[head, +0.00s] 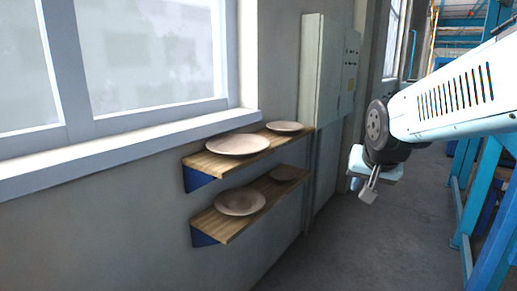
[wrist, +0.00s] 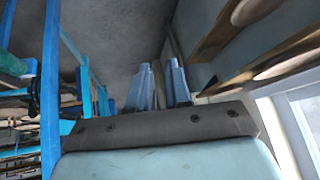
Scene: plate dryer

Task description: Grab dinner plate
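Plates sit on two wooden wall shelves left of my gripper in the head view. A large pale plate (head: 237,144) lies on the upper shelf (head: 203,162), with a smaller plate (head: 285,126) farther along it. My gripper (head: 368,190) hangs in the air to the right of the shelves, apart from every plate. Its fingers (wrist: 160,88) also show in the wrist view, close together with no plate between them; their opening is unclear.
A window with a white sill (head: 130,150) is above and left of the shelves. A grey cabinet (head: 322,110) stands just beyond the shelves. Blue steel frames (head: 478,195) stand at the right. The floor (head: 400,235) between is clear.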

